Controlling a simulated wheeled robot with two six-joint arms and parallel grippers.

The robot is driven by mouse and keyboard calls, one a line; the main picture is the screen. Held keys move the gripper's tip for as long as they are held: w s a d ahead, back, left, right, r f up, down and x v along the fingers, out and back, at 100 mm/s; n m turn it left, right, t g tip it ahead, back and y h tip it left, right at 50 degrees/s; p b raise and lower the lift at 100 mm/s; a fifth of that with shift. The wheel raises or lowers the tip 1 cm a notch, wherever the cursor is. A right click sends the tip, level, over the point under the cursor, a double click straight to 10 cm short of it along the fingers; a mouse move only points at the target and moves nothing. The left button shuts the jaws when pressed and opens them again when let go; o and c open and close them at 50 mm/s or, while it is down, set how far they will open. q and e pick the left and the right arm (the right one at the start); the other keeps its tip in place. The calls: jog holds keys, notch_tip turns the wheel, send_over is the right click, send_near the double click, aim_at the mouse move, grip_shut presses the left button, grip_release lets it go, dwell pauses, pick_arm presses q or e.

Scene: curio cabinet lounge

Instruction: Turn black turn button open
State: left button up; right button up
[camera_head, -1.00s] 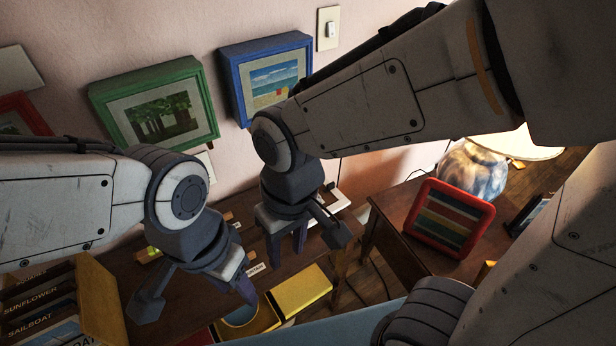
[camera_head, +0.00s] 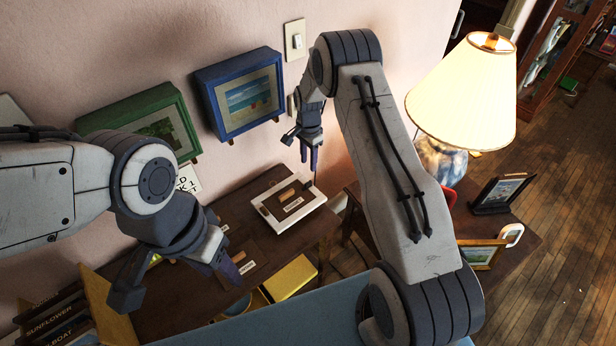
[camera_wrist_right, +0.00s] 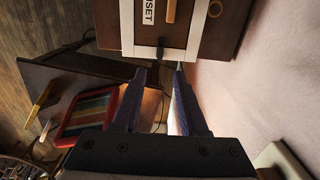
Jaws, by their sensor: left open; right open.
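A small black piece, which looks like the turn button (camera_wrist_right: 163,48), sits at the edge of a white frame (camera_wrist_right: 127,28) in the right wrist view. The frame surrounds a brown panel with a tan wooden bar (camera_wrist_right: 171,11) and a white label ending in "NSET". In the head view the white frame (camera_head: 269,220) lies on the dark table. My right gripper (camera_head: 309,165) is open above its far right side. In the wrist view its fingertips (camera_wrist_right: 160,73) point at the black piece, apparently short of it. My left gripper (camera_head: 178,283) is open over the table's left part.
Blue (camera_head: 240,93) and green (camera_head: 150,120) picture frames hang on the wall behind. A lit lamp (camera_head: 465,85) and picture stands are on the right side table (camera_head: 495,225). A yellow box (camera_head: 290,278) is near the front. Book spines (camera_head: 52,325) are at lower left.

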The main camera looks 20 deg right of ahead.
aim_at(308, 183)
notch_tip(308, 183, down, 8)
jog(key=shift+f+p, duration=0.15)
jog(key=shift+p, duration=1.1)
jog(key=shift+f, duration=0.65)
grip_shut()
